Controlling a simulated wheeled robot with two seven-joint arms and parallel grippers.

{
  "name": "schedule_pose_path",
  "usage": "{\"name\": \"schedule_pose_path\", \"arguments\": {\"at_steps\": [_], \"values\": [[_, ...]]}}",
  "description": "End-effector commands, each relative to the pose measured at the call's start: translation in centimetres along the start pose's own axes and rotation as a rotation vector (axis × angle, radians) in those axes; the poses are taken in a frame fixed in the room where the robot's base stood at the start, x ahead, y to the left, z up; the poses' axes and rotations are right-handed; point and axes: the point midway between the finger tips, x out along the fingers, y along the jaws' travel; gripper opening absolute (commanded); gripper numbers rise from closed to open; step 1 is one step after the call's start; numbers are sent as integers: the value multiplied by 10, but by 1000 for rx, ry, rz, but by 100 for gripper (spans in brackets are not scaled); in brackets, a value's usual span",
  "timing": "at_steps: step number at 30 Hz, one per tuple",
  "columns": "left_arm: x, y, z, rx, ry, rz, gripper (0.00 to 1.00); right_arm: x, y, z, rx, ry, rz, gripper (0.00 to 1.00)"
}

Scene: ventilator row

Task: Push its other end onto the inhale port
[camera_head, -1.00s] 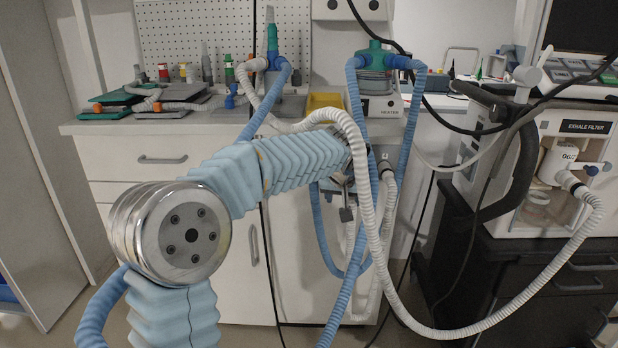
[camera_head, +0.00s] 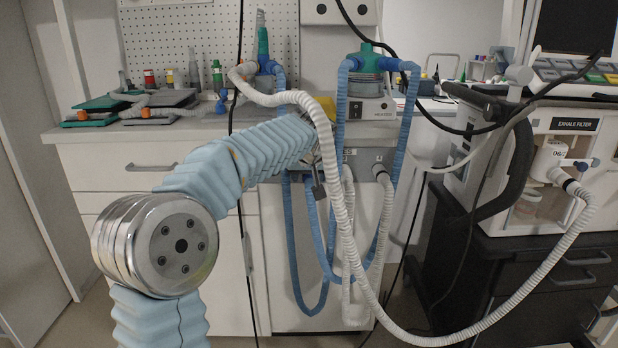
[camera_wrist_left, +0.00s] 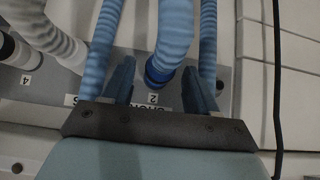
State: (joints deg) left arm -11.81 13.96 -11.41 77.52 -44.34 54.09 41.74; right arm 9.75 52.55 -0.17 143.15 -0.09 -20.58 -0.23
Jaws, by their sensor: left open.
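My left gripper (camera_wrist_left: 158,68) is open in the left wrist view, one finger on each side of a blue corrugated hose (camera_wrist_left: 174,36). The hose's dark blue cuff (camera_wrist_left: 156,76) is at the grey panel beside the label 2; I cannot tell how fully it is seated. In the head view my left gripper (camera_head: 318,178) is at the grey port panel (camera_head: 362,158), partly hidden by a white hose (camera_head: 340,190). Blue hoses (camera_head: 293,240) hang in loops below the panel. No inhale port label is readable. My right gripper is out of view.
A heater (camera_head: 370,110) with a green-topped chamber stands on the bench above the panel. The ventilator with its exhale filter label (camera_head: 574,124) is at the right. A long white hose (camera_head: 500,318) droops across the front. Black cables hang near the arm.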

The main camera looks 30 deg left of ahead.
Motion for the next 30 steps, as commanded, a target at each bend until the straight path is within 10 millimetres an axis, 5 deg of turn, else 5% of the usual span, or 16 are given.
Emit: {"name": "schedule_pose_path", "arguments": {"at_steps": [21, 30], "values": [[9, 0, 0, 1, 0, 1, 58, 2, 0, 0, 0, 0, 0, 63], [9, 0, 0, 1, 0, 1, 16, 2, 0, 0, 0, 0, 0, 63]]}}
